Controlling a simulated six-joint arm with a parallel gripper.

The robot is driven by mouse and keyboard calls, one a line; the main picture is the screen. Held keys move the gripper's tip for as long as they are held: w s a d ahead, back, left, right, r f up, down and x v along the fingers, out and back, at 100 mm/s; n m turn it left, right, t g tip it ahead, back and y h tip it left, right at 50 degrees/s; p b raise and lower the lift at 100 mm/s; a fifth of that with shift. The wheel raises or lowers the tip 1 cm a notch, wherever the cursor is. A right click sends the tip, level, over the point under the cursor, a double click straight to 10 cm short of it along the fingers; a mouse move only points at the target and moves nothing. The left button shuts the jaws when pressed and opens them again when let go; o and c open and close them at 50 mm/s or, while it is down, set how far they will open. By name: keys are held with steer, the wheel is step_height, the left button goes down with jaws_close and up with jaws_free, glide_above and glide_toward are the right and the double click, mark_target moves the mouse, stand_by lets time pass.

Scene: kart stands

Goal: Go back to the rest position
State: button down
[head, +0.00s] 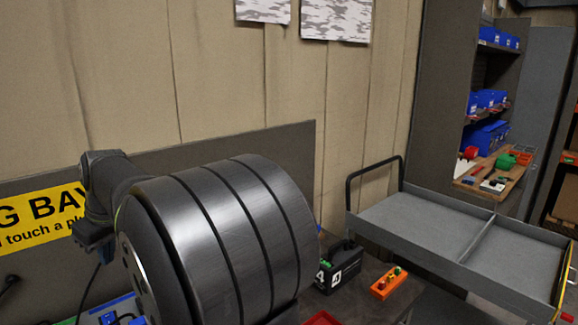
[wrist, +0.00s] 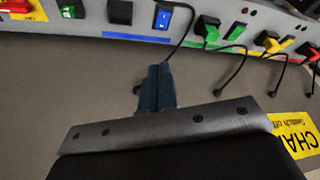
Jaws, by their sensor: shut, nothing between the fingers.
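My gripper (wrist: 155,85) shows in the wrist view as a pair of dark blue fingers, shut with nothing between them. It points toward a grey panel of sockets (wrist: 240,40) and is over a plain grey surface. A blue socket (wrist: 172,20) with a black cable lies just beyond the fingertips; I cannot tell how far apart they are. In the head view my arm fills the lower left, and its far end reaches down in front of the yellow sign (head: 40,219).
In the head view, a black numbered box (head: 338,268) and an orange block (head: 389,282) stand right of my arm, near a grey cart (head: 410,220).

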steer(key=s+d+r+y, duration=0.1)
steer(key=s+d+r, duration=0.1)
steer(key=d+r, duration=0.2)
steer(key=shift+s+d+r+t, duration=0.2)
steer(key=shift+d+t, duration=0.1)
